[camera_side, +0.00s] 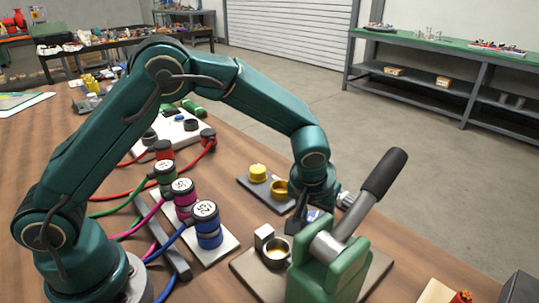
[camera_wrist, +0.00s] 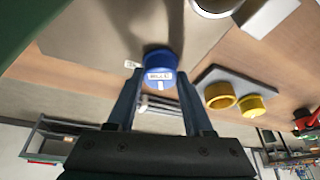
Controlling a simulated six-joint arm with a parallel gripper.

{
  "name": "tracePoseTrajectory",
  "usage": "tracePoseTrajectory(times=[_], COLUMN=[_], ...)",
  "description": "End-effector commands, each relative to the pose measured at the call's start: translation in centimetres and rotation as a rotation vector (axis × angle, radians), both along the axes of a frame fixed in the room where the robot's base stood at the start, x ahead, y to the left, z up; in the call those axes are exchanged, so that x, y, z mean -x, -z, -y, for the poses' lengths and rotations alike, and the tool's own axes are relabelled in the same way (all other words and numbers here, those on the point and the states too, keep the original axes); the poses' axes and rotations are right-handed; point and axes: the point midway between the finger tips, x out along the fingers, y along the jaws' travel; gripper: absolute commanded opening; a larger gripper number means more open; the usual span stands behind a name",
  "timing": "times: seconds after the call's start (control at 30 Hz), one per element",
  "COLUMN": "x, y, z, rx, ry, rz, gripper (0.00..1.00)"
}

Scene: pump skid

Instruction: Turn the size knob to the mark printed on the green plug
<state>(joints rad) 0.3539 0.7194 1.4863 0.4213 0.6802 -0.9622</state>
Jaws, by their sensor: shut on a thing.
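The size knob (camera_wrist: 161,70) is blue with a white label and a white line on its face, seen in the wrist view between my fingers. The label's writing is too small to read surely. In the side view only a bit of blue shows behind my gripper (camera_side: 303,222). My gripper (camera_wrist: 159,78) is shut on the knob, one finger at each side. The green plug (camera_side: 165,180) stands in the side view between a red plug (camera_side: 163,150) and a magenta plug (camera_side: 184,199). Its white top bears a dark printed mark, too small to read surely.
A green press (camera_side: 327,272) with a black-handled lever (camera_side: 383,174) stands close right of my gripper. A metal cup (camera_side: 275,252) sits beside it. A dark tray (camera_side: 247,183) holds yellow parts. A blue plug (camera_side: 208,234) and several cables lie left.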

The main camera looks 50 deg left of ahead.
Motion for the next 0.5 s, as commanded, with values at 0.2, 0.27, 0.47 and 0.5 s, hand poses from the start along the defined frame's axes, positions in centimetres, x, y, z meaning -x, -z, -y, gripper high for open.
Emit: tracePoseTrajectory(times=[0.2,0.27,0.47,0.5], x=[0.02,0.01,0.03,0.03], y=[-0.06,-0.07,-0.07,-0.07], z=[0.01,0.02,0.02,0.02], rx=[0.000,0.000,0.000,0.000], ry=[-0.043,-0.048,-0.049,-0.049], rz=[-0.001,-0.001,-0.001,-0.001], gripper=[0.00,0.00,0.00,0.00])
